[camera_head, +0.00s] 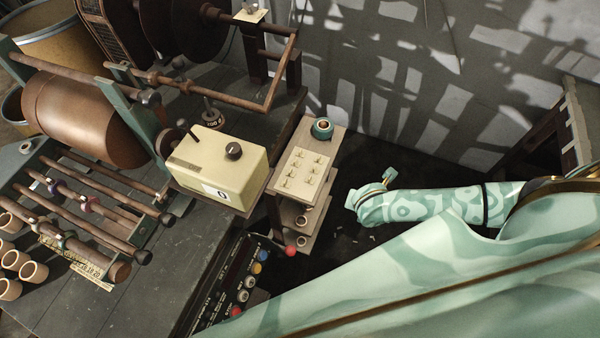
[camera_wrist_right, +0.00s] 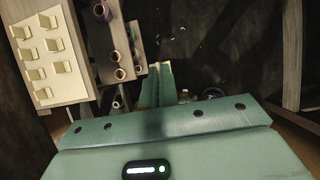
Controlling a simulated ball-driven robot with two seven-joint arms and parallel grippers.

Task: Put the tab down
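A cream panel with several small raised tabs (camera_head: 304,172) tops a narrow wooden stand. It also shows at the upper left of the right wrist view (camera_wrist_right: 47,52). My right gripper (camera_head: 389,175) is to the right of the stand, apart from it, over dark floor. In the right wrist view its two green fingers (camera_wrist_right: 157,68) lie close together and look shut. A pale edge shows at their tips, but I cannot tell whether it is a tab held between them. My left gripper is not in view.
A red ball knob (camera_head: 290,251) sticks out low on the stand. Dark floor lies right of it.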

